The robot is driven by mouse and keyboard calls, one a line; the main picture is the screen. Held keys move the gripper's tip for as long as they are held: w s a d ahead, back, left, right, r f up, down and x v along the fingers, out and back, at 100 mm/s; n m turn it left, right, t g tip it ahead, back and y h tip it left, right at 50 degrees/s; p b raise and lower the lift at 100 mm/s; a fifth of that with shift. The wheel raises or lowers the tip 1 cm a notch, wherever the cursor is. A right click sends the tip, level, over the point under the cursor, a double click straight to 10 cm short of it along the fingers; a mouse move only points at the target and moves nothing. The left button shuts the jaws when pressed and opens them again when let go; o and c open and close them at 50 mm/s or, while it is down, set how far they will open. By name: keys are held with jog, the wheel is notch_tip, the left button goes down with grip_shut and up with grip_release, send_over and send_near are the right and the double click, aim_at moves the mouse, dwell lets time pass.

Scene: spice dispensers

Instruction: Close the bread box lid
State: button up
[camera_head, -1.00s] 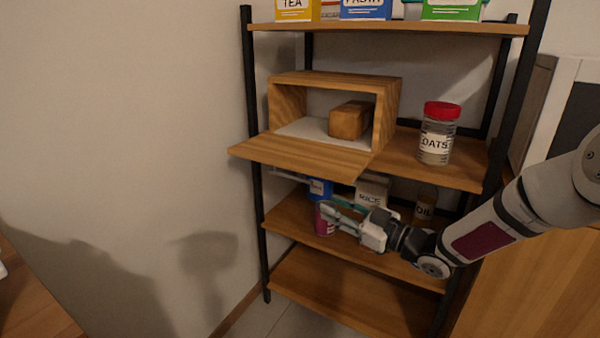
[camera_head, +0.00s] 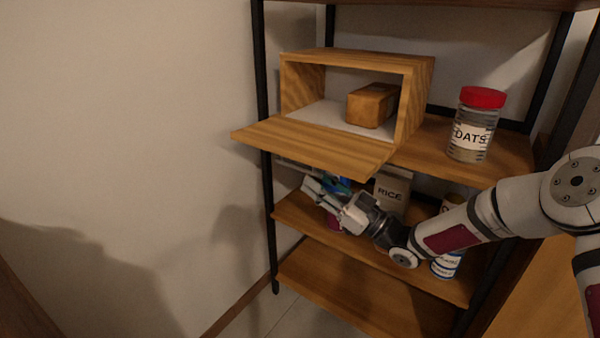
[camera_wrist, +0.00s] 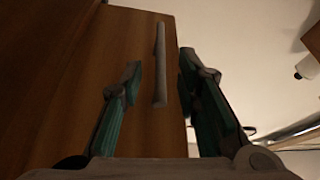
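The wooden bread box (camera_head: 412,100) stands on the shelf with its front open. Its lid (camera_head: 318,147) hangs out flat in front, roughly level and past the shelf edge. A brown loaf (camera_head: 372,105) lies inside on a pale floor. My gripper (camera_head: 308,188) is below the lid, pointing left and up. In the wrist view, my gripper (camera_wrist: 160,60) has its two fingers apart, with the lid's wooden face (camera_wrist: 95,75) beyond. A grey bar handle (camera_wrist: 160,70) on that face appears between the fingers. Whether the fingers touch anything cannot be told.
An oats jar (camera_head: 475,125) with a red lid stands right of the box. On the lower shelf (camera_head: 292,212) are a rice package (camera_head: 392,188) and other containers behind my arm. A black shelf post (camera_head: 266,200) and the wall (camera_head: 130,110) are to the left.

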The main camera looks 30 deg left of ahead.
aim_at(299, 168)
jog(key=b+x, duration=0.1)
jog(key=x, duration=0.4)
jog(key=shift+a+r, duration=0.15)
jog(key=shift+a, duration=0.2)
jog(key=shift+c, duration=0.2)
grip_shut()
